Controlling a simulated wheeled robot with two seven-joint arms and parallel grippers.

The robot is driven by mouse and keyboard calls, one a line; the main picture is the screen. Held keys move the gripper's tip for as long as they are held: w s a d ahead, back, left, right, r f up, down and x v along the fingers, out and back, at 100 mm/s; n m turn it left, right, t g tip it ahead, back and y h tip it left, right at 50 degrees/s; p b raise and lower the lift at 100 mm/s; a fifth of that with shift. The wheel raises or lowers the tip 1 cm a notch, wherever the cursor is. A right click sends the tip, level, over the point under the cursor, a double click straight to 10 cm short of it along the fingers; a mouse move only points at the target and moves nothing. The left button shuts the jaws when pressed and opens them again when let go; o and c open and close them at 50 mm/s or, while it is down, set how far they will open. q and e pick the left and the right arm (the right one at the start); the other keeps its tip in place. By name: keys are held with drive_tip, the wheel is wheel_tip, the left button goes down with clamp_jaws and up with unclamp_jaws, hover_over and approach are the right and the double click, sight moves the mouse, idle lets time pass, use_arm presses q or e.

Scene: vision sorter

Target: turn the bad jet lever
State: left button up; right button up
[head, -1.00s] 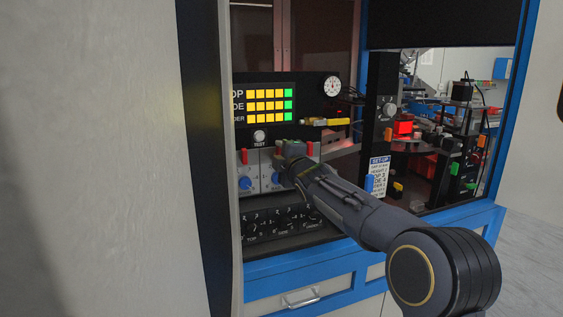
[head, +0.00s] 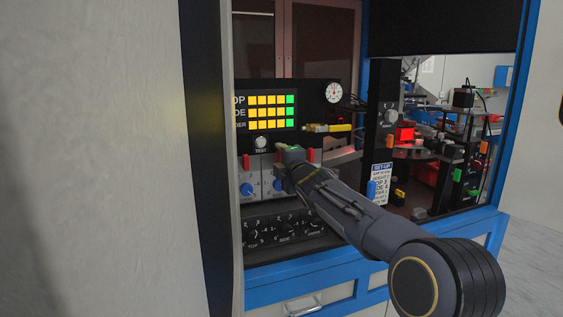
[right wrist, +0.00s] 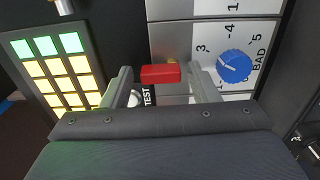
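The bad jet lever is a red handle (right wrist: 160,74) on a brass stem, on the grey panel strip beside the blue knob (right wrist: 234,66) marked BAD. My right gripper (right wrist: 165,80) is open, with one finger on each side of the red handle and visible gaps to both. In the head view my right gripper (head: 288,154) is at the lever row and hides this lever. Other red levers stand to its left (head: 246,162) and right (head: 311,157). My left gripper is not in view.
Above the levers are a TEST button (head: 261,143) and a yellow and green light panel (head: 271,112). Black dials (head: 283,229) sit below. A yellow-tipped nozzle (head: 328,128) and a gauge (head: 333,92) are at the right. A pale wall (head: 90,160) fills the left.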

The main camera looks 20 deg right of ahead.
drive_tip(key=s+b, duration=0.2)
drive_tip(key=s, duration=0.2)
drive_tip(key=s+b, duration=0.2)
drive_tip(key=s, duration=0.1)
drive_tip(key=shift+s+a+b, duration=0.2)
drive_tip(key=shift+s+b, duration=0.2)
idle(0.3)
